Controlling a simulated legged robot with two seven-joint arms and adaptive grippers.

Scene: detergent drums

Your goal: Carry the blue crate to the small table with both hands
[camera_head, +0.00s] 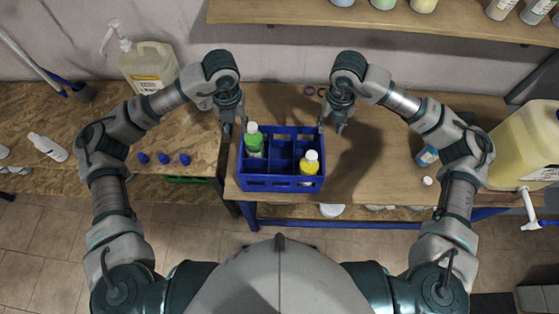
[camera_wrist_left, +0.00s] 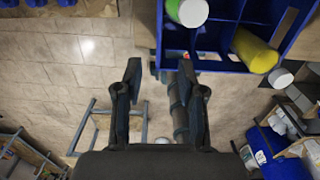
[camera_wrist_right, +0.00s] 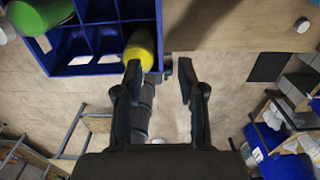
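The blue crate (camera_head: 283,184) stands upright on the wooden bench (camera_head: 395,181), near its front edge and left end. It holds a green bottle (camera_head: 254,143) in a back left compartment and a yellow bottle (camera_head: 309,165) at the front right; other compartments look empty. My left gripper (camera_head: 232,128) is at the crate's left side, open and empty. In the left wrist view its fingertips (camera_wrist_left: 160,76) lie either side of the line of the crate's side wall. My right gripper (camera_head: 336,127) is open at the right side, similarly lined up (camera_wrist_right: 160,72). I cannot tell whether either touches the crate.
A second wooden surface (camera_head: 70,110) at left carries blue caps (camera_head: 163,158), a white bottle (camera_head: 48,147) and a pump jug (camera_head: 149,68). A small blue-labelled bottle (camera_head: 427,156) and a large yellowish drum (camera_head: 522,145) are at right. A shelf (camera_head: 375,26) runs above the back.

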